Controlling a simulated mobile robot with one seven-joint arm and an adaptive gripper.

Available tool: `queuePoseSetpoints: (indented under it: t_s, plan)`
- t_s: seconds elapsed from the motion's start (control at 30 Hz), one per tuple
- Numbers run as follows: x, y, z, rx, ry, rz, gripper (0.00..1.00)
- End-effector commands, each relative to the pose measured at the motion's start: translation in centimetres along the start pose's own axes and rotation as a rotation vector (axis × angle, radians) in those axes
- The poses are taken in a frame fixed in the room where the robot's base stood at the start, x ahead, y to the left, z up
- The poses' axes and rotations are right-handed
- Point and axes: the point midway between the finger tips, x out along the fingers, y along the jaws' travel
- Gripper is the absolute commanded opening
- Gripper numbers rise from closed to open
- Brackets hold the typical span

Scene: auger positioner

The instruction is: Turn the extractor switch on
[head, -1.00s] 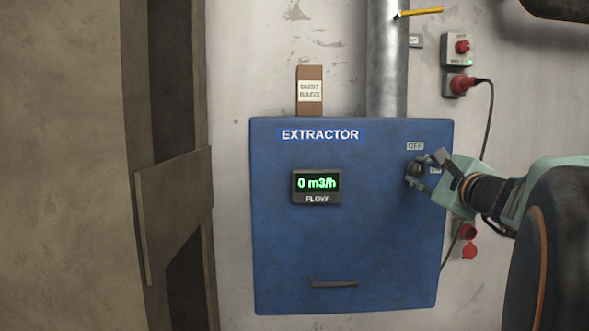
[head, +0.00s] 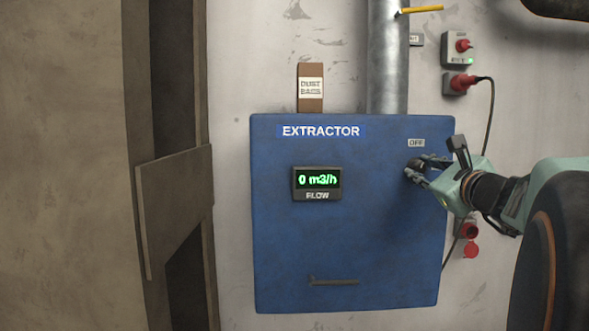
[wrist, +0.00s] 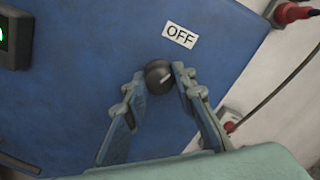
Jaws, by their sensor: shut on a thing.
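The extractor (head: 345,240) is a blue wall cabinet with a green flow display (head: 318,180) reading 0 m3/h. Its switch is a round black knob (wrist: 159,76) with a short pale mark, near the cabinet's upper right. The OFF label (head: 416,143) is just above the knob, and it also shows in the wrist view (wrist: 180,36). My gripper (head: 417,170) is shut on the knob, with one fingertip on each side of it in the wrist view. The ON label is hidden behind my gripper in the head view.
A grey pipe (head: 387,70) rises from the cabinet top, beside a brown dust bags box (head: 311,101). Red plugs and a switch box (head: 457,48) are on the wall at right, with a hanging cable (head: 489,120). A brown wooden structure (head: 176,210) stands at left.

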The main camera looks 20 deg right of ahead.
Motion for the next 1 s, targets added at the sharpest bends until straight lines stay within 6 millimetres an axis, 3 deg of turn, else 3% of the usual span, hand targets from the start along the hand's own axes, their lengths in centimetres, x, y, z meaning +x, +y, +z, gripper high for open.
queuePoseSetpoints:
  t_s: [1.0]
  plan:
    - [0.04, -0.08, 0.28, 0.940, -0.035, -0.058, 0.00]
